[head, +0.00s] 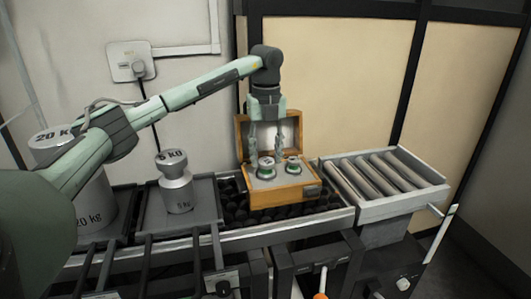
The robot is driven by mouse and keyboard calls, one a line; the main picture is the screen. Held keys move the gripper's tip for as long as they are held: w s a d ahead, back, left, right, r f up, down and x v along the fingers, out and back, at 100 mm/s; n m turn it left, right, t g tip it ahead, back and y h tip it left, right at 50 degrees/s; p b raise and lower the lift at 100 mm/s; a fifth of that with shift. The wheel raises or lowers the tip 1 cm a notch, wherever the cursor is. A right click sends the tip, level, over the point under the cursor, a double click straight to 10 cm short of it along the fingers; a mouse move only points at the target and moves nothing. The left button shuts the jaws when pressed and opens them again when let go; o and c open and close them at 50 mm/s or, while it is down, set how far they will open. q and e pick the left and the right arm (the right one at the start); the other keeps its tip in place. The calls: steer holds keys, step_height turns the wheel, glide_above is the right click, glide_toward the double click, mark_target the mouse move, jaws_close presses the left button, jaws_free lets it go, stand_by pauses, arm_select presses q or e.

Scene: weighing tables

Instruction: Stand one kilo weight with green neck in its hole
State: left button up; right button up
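An open wooden box (281,196) with its lid raised at the back stands on the dark bed of the bench. Two small metal weights with green necks show in its grey top: a left one (266,168) and a right one (293,166). My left gripper (266,157) points straight down over the box, its fingers spread to either side above the left weight. I see no weight held, and I cannot tell whether the fingers touch that weight. The holes are too small or covered to make out. My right gripper is out of view.
A 5 kg weight (176,186) stands on a platform left of the box. A large 20 kg weight (94,212) stands farther left, partly behind my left arm. A roller tray (376,176) lies to the right. The wall is close behind.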

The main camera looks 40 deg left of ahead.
arm_select(q)
steer(key=shift+o, duration=1.3)
steer(key=shift+r, duration=0.15)
steer(key=shift+r, duration=0.35)
step_height(320, 180, up, 11)
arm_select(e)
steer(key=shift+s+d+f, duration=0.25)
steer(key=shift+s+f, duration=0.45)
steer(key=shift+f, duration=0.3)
arm_select(q)
steer(key=shift+r, duration=0.1)
